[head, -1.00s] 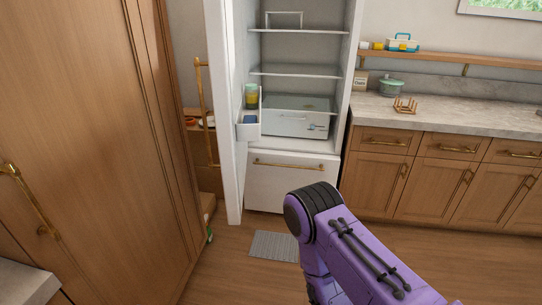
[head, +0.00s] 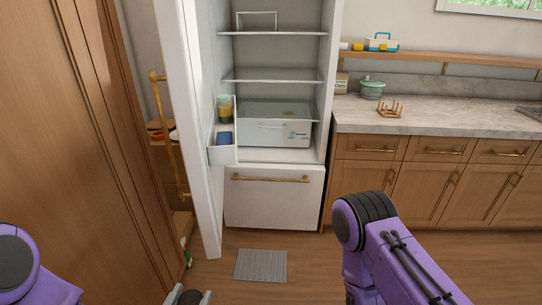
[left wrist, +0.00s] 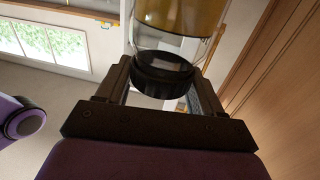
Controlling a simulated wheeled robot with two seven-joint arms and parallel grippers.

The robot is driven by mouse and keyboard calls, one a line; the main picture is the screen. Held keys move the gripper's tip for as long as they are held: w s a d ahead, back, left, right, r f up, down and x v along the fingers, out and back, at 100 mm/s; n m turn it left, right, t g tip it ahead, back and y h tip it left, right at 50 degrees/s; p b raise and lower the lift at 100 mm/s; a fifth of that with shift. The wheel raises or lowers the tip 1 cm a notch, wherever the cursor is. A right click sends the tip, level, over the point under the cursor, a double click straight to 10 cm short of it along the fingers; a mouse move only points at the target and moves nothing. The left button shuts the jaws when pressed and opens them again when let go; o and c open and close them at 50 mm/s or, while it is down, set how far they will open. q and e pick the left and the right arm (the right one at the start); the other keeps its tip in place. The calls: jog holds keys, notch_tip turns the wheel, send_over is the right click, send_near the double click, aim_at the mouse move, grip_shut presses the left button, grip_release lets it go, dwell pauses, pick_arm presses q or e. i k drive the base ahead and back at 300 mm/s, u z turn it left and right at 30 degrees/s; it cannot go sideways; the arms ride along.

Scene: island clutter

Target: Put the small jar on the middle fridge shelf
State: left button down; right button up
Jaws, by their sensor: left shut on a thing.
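The small jar (left wrist: 178,22) shows in the left wrist view, clear with yellow-brown contents and a black cap (left wrist: 163,80) towards my palm. My left gripper (head: 190,298) is shut on it; in the head view only the fingertips show at the bottom edge, with a dark round part between them. The fridge stands open ahead. Its middle shelf (head: 272,75) is a clear empty plate, below the upper shelf (head: 272,33) and above a clear drawer (head: 272,130). My right gripper is out of view; only my right arm shows.
The open fridge door (head: 190,130) stands left of the shelves. Its bin (head: 222,155) holds a blue item, and a yellow jar with a green lid (head: 224,108) is by it. A grey mat (head: 261,265) lies before the freezer drawer (head: 273,197). A counter (head: 440,118) is right.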

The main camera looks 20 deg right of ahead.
aim_at(273, 76)
jog(key=i, duration=0.65)
jog(key=z, duration=2.45)
jog(key=i, duration=1.2)
jog(key=u, duration=2.15)
jog(key=i, duration=0.7)
jog(key=z, duration=0.05)
